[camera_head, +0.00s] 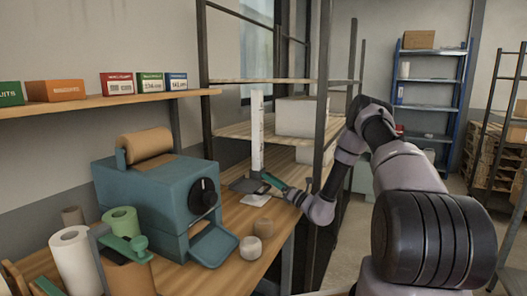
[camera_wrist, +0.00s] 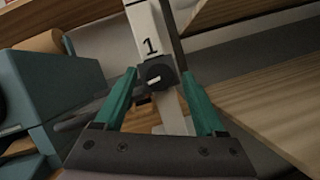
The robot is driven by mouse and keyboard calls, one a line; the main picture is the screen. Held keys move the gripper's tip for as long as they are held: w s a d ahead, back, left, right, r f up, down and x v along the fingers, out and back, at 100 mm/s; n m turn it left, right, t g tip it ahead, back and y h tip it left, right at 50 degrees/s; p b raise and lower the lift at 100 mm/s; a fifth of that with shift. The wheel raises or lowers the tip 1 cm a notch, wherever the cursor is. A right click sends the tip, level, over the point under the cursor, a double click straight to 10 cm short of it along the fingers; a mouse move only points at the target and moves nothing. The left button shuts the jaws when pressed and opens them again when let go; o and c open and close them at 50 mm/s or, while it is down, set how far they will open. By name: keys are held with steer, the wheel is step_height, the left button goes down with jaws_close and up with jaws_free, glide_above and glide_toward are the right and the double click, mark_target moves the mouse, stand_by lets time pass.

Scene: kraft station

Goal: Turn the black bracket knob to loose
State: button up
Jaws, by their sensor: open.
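The black bracket knob (camera_wrist: 158,76) is round, with a pale pointer mark, and sits on a dark bracket on a white post (camera_wrist: 147,28) marked "1" in the wrist view. The post (camera_head: 257,130) stands upright on the workbench in the head view, where my gripper hides the knob or it is too small to make out. My gripper (camera_wrist: 160,74) is open, its green fingers on either side of the knob in the picture, with visible gaps. I cannot tell how deep the knob lies between them. In the head view my gripper (camera_head: 268,184) is close to the post's base.
A teal machine (camera_head: 150,195) with its own black dial (camera_head: 203,195) stands left on the wooden bench (camera_head: 225,270). Paper rolls (camera_head: 75,258) stand at front left. A dark shelf upright (camera_head: 322,90) rises just right of the post.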

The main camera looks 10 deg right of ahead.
steer(key=s+d+m+h, duration=0.55)
steer(key=s+m, duration=0.35)
steer(key=m, duration=0.7)
steer(key=s+a+r+n+g+y, duration=0.2)
steer(key=s+a+r+n+g, duration=0.4)
steer(key=r+n, duration=0.3)
steer(key=s+a+r+n+g+y, duration=0.2)
steer(key=s+a+r+n+g, duration=0.4)
steer(key=r+n, duration=0.4)
steer(key=s+n, duration=0.1)
steer(key=n, duration=0.1)
steer(key=shift+s+a+n+y, duration=0.35)
steer(key=shift+s+a+n, duration=0.05)
